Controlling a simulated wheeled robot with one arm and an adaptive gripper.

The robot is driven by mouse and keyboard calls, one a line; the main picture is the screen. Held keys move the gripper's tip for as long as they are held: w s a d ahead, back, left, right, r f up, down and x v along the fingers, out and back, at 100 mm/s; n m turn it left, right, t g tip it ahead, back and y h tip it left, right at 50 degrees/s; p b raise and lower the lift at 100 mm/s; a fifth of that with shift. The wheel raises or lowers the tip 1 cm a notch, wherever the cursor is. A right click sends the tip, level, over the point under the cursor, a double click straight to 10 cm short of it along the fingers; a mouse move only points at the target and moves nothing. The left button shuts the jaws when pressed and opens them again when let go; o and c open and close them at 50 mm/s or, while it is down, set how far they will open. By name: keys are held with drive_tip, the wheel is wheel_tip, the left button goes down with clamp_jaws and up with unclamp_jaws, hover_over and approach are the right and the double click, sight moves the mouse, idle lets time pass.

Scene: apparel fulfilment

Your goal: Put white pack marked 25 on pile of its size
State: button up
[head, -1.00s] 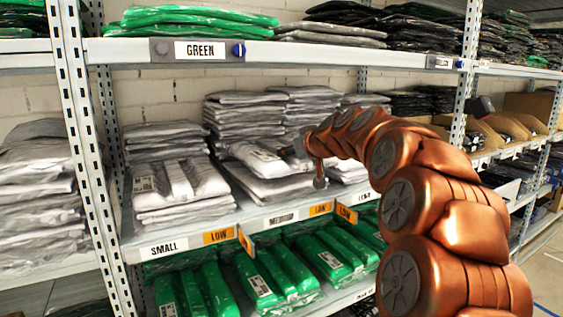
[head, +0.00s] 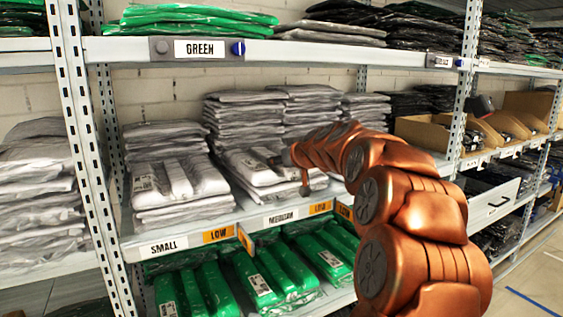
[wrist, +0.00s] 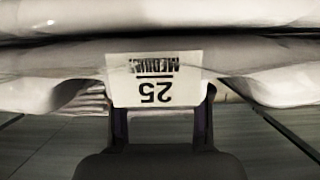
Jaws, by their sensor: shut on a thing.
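The white pack marked 25 (wrist: 75,62) fills the upper wrist view, its label reading "MEDIUM 25" upside down. My gripper (wrist: 160,122) is shut on its labelled edge. In the head view my gripper (head: 290,158) is at the front of the white pile (head: 262,188) above the MEDIUM label (head: 281,217). The held pack lies over or on the top of that pile; whether it rests there I cannot tell. The white SMALL pile (head: 180,205) is to its left. A further white pile (head: 362,107) on the right is partly hidden by my arm.
A shelf (head: 300,52) with green and black packs runs above. Green packs (head: 265,280) fill the level below. An upright post (head: 85,150) stands on the left. Cardboard bins (head: 440,130) are on the right. Yellow LOW tags (head: 219,235) are on the shelf edge.

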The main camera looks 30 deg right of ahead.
drive_tip(key=o, duration=1.3)
drive_tip(key=shift+f, duration=0.1)
drive_tip(key=shift+r, duration=0.2)
drive_tip(key=v, duration=1.2)
